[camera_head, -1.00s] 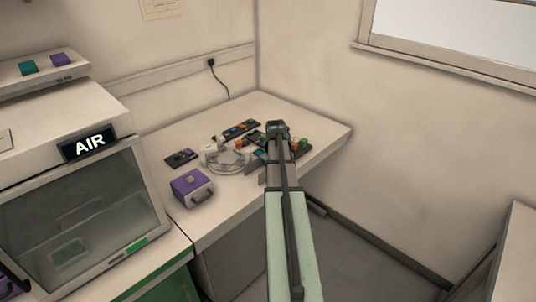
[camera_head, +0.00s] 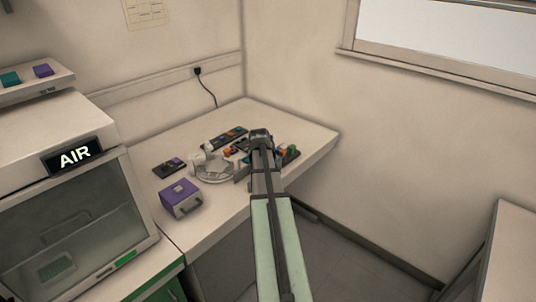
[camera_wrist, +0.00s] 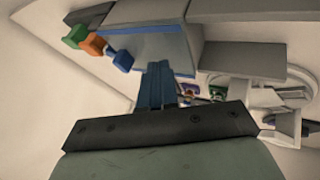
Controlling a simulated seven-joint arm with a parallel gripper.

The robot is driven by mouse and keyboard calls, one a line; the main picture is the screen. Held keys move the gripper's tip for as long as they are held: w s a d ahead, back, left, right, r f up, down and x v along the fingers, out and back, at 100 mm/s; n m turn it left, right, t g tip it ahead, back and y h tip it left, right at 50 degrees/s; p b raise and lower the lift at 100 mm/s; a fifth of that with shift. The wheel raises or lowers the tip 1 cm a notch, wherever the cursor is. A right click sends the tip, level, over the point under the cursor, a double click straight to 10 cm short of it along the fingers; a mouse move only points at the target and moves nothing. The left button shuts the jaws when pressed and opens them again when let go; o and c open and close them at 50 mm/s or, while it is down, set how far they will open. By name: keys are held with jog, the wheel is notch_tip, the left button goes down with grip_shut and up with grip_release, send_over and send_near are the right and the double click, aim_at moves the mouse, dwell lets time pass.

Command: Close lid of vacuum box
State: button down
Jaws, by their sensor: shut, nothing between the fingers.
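A round clear device with white fittings (camera_head: 214,170) stands on the bench; I take it as the likely vacuum box, but cannot tell its lid clearly. In the wrist view, a white rounded device (camera_wrist: 264,97) at the right seems to be the same thing. My gripper (camera_wrist: 157,72) is shut and empty, its blue-grey fingers together, pointing at a grey block with a blue edge (camera_wrist: 150,38). Whether they touch the block is unclear. In the head view my arm reaches over the bench just right of the clear device and hides the fingertips.
A purple box with a handle (camera_head: 181,198) stands near the bench's front edge. A dark tray with small coloured parts (camera_head: 229,137) lies behind the clear device. Small green and orange blocks (camera_head: 291,150) lie right of my arm. The bench's right end (camera_head: 315,137) is clear.

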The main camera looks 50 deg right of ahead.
jog(key=v, duration=0.9)
jog(key=shift+s+r, duration=0.15)
jog(key=shift+r, duration=0.1)
jog(key=s+a+f+g+y, duration=0.1)
jog(key=s+a+f, duration=0.15)
jog(key=f, duration=0.25)
jog(key=s+a+f+m+g+y, duration=0.1)
jog(key=s+a+f+y, duration=0.15)
jog(key=f, duration=0.35)
jog(key=s+a+f+g+y, duration=0.1)
jog(key=s+a+f, duration=0.15)
jog(key=f, duration=0.25)
jog(key=s+a+f+n+g+y, duration=0.1)
jog(key=s+a+f+g, duration=0.15)
jog(key=a+f, duration=0.7)
jog(key=s+a+f+g+y, duration=0.1)
jog(key=s+a+f+g, duration=0.15)
jog(key=a+f, duration=0.7)
jog(key=s+a+f+g, duration=0.1)
jog(key=s+a+f, duration=0.6)
jog(key=s+a, duration=0.3)
jog(key=s+a+f+n+g, duration=0.1)
jog(key=s+a+f+g, duration=0.1)
jog(key=s+a+f, duration=0.6)
jog(key=s+a, duration=0.2)
jog(key=a, duration=0.3)
jog(key=shift+s+f+h, duration=0.2)
jog(key=shift+f+h, duration=0.05)
jog(key=shift+h, duration=0.1)
